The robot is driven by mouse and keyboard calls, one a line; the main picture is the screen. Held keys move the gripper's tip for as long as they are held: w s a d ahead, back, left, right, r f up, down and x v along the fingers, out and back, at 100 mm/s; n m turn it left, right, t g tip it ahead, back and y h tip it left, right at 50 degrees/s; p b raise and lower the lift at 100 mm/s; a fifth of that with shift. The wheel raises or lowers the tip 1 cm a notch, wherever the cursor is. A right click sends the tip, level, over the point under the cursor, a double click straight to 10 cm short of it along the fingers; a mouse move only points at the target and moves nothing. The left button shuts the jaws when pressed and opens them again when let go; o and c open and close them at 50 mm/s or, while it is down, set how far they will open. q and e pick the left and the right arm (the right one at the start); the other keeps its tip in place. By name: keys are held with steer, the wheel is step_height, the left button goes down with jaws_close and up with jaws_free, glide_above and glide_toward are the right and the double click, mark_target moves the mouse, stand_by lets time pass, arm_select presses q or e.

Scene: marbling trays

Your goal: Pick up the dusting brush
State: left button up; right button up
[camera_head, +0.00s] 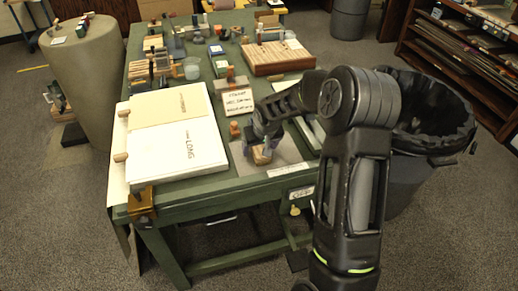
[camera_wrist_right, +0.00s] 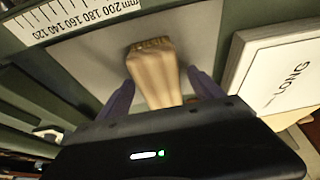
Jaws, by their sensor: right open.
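The dusting brush, a pale tan piece widening to a browner end, shows in the right wrist view (camera_wrist_right: 153,72) on a grey sheet. In the head view the brush (camera_head: 262,156) is partly hidden below my right gripper (camera_head: 259,145) near the table's front edge. In the right wrist view my right gripper (camera_wrist_right: 160,78) is open, with one dark finger on each side of the brush. Small gaps seem to show between fingers and brush; contact is hard to judge. My left gripper is in neither view.
A white board marked LONG (camera_head: 196,152) lies left of the brush on the green table (camera_head: 175,207). A lettered sign block (camera_head: 238,103) and a small wooden peg (camera_head: 235,130) stand behind. A ruler strip (camera_wrist_right: 75,17) runs beside the sheet. A black-lined bin (camera_head: 405,175) stands right.

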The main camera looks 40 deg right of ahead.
steer(key=c, duration=1.6)
step_height(320, 180, up, 10)
steer(key=shift+r+b, duration=0.1)
steer(key=shift+b, duration=0.4)
